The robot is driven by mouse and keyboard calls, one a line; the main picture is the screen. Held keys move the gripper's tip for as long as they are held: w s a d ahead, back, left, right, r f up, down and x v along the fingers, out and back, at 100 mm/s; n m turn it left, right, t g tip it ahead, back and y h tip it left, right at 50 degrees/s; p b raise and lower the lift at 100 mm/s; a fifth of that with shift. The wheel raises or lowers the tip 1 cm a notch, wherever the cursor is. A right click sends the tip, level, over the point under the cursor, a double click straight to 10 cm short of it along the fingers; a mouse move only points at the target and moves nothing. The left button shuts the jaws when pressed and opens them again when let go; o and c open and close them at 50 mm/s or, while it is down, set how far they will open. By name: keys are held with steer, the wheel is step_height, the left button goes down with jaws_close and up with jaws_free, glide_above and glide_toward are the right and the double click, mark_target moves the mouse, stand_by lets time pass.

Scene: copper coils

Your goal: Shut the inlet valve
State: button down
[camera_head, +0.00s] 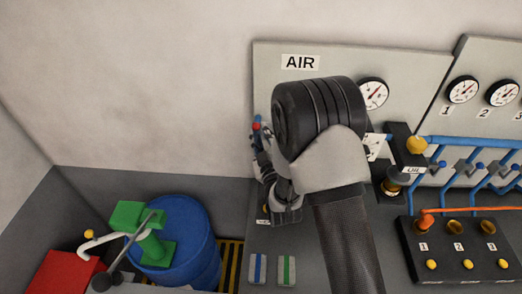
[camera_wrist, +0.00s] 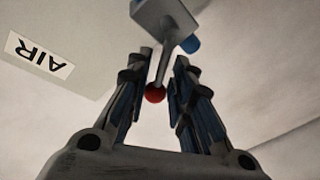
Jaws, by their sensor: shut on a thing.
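The inlet valve shows in the wrist view as a grey block (camera_wrist: 166,15) with a thin grey lever that ends in a red ball knob (camera_wrist: 155,95). A bit of blue pipe (camera_wrist: 190,44) shows beside the block. My gripper (camera_wrist: 164,58) is shut on the lever, with one finger on each side and the red knob between them. In the head view the red knob (camera_head: 256,126) shows at the left edge of the AIR panel, by my gripper (camera_head: 262,138). My arm hides most of the valve there.
The AIR panel (camera_head: 275,85) carries a gauge (camera_head: 373,93). To the right are blue pipes (camera_head: 470,143) and a black numbered box (camera_head: 447,245). A blue drum (camera_head: 190,235) with a green tool and a red box (camera_head: 62,275) stand lower left. The wall above is bare.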

steer(key=d+m+b, duration=0.1)
steer(key=m+b, duration=0.1)
steer(key=b, duration=0.2)
steer(key=m+t+b, duration=0.1)
steer(key=m+b, duration=0.2)
steer(key=b, duration=0.1)
steer(key=d+r+m+h+b, duration=0.1)
steer(key=m+b, duration=0.1)
steer(key=b, duration=0.2)
steer(key=shift+d+t, duration=0.3)
steer(key=shift+t, duration=0.1)
steer(key=shift+m+b, duration=0.35)
steer(key=shift+m, duration=0.05)
steer(key=c, duration=1.7)
jaws_free()
steer(key=shift+w, duration=0.1)
steer(key=shift+f, duration=0.1)
